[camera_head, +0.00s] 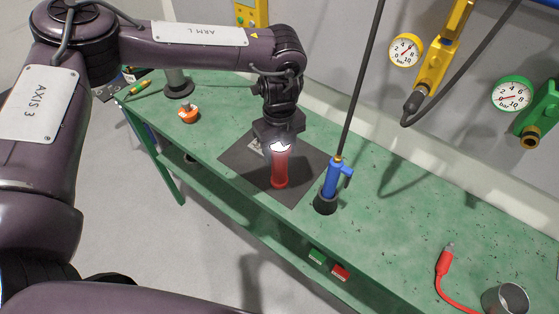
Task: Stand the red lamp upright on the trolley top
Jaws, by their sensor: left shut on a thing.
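The red lamp (280,170) is a red cylinder with a bright white glow at its upper end. It looks roughly upright over a dark square mat (243,158). My left gripper (279,143) comes down from above and is shut on the lamp's upper end, hiding part of it. I cannot tell whether the lamp's lower end touches the mat. The mat lies on a long green speckled top (385,210), which seems to be the trolley top. My right gripper is not in view.
A blue-handled tool (331,182) on a dark hose stands in a black holder just right of the mat. An orange knob-like item (188,114) lies to the left. A red corded tool (444,262) and a metal cup (505,299) are at the right. Green space lies between.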

